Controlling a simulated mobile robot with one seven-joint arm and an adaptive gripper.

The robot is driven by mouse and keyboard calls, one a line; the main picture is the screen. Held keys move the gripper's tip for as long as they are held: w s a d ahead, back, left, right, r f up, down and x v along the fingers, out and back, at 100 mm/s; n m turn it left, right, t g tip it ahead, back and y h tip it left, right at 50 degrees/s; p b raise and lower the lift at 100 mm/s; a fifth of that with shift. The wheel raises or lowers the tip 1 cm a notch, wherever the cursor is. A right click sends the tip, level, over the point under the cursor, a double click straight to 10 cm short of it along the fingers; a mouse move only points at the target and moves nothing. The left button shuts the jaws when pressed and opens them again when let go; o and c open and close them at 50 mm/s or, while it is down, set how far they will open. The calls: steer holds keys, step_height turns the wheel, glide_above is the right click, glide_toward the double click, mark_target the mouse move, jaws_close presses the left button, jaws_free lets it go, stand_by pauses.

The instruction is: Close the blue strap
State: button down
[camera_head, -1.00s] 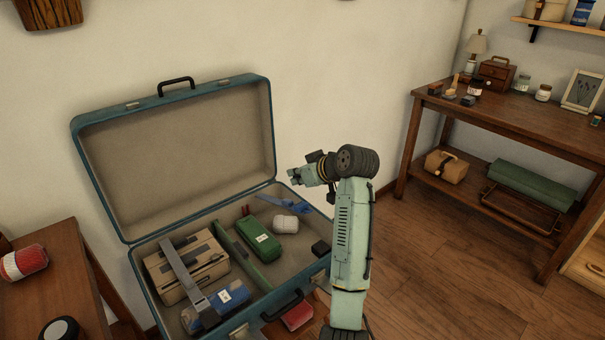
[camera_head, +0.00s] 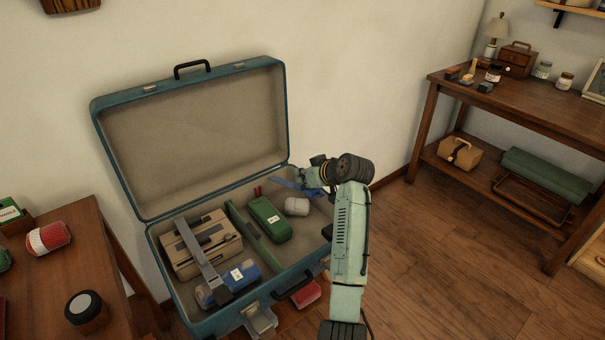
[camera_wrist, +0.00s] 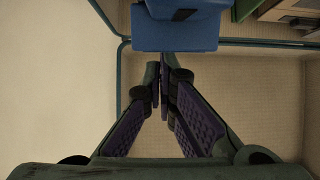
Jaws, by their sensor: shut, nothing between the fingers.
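The blue strap (camera_head: 290,185) lies at the back right inside the open suitcase (camera_head: 162,250), partly hidden behind my gripper. A wide blue piece, apparently this strap (camera_wrist: 175,33), fills the top middle of the wrist view, just beyond my fingertips. My gripper (camera_wrist: 162,72) is shut and empty, its fingertips together just below the blue piece. Whether they touch it I cannot tell. In the head view my gripper (camera_head: 304,179) is over the suitcase's back right part, at the strap.
A grey strap (camera_head: 200,255) crosses a tan case (camera_head: 185,262) and a blue pack (camera_head: 245,272). A green pouch (camera_head: 268,222) and white roll (camera_head: 297,206) lie near my arm. The lid (camera_head: 195,140) stands open behind. A wooden table (camera_head: 70,280) is at left.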

step_height(320, 180, down, 8)
steer(key=s+d+t+b, duration=0.1)
steer(key=s+d+b, duration=0.1)
steer(key=b, duration=0.5)
steer(key=shift+s+y, duration=0.4)
steer(key=shift+s, duration=0.05)
steer(key=shift+f, duration=0.15)
